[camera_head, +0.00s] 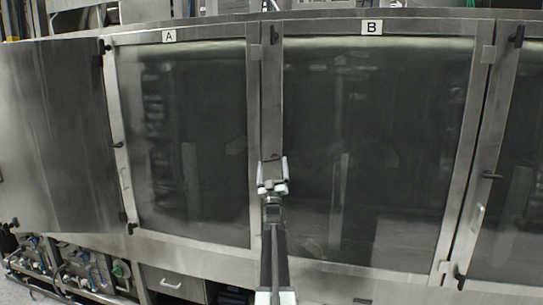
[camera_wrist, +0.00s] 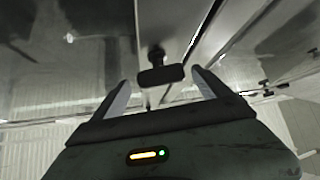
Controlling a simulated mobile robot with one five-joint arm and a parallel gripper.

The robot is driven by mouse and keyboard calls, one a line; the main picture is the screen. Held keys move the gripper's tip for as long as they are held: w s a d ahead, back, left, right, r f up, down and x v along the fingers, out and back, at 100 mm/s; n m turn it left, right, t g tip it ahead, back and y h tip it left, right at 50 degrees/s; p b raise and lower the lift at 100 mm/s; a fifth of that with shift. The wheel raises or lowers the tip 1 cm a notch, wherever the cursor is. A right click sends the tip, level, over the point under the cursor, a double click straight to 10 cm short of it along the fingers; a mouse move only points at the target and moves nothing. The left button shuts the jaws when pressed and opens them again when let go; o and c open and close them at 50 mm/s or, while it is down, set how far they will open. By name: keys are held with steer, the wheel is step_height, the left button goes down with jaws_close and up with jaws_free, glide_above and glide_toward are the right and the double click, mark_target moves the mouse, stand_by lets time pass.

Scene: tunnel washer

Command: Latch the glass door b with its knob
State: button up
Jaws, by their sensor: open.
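Glass door b (camera_head: 378,150), under the "B" label (camera_head: 372,27), is a large dark pane in a steel frame. It looks shut or nearly shut; a small gap cannot be ruled out. Its black knob is mostly hidden behind my gripper (camera_head: 273,163) in the head view, at the post left of the door. In the wrist view the knob (camera_wrist: 161,75) is a dark crossbar on a short stem. It lies crosswise between the two fingertips of my gripper (camera_wrist: 161,82). My gripper is open, with a finger on each side; I see no clear contact.
Glass door A (camera_head: 190,145) is to the left, and a steel panel (camera_head: 58,140) stands beyond it. Another glass door (camera_head: 520,170) with a black knob (camera_head: 492,175) is at the right edge. Hoses and valves (camera_head: 75,268) and a drawer (camera_head: 172,284) sit below.

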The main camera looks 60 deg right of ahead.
mark_target(272, 158)
steer(key=p+x, duration=0.1)
steer(key=x, duration=0.2)
steer(key=shift+d+r, duration=0.1)
steer(key=shift+d, duration=0.05)
steer(key=c, duration=1.4)
steer(key=shift+o, duration=0.2)
steer(key=m+g, duration=0.1)
steer(key=m, duration=0.1)
steer(key=m+g+h, duration=0.1)
steer(key=shift+w+m+g+h, duration=0.2)
steer(key=shift+m+g+h, duration=0.1)
steer(key=shift+m, duration=0.1)
steer(key=shift+s+m+g+h, duration=0.15)
steer(key=shift+m+g+h, duration=0.85)
steer(key=shift+m+g, duration=1.2)
steer(key=o, duration=1.4)
steer(key=shift+c, duration=0.2)
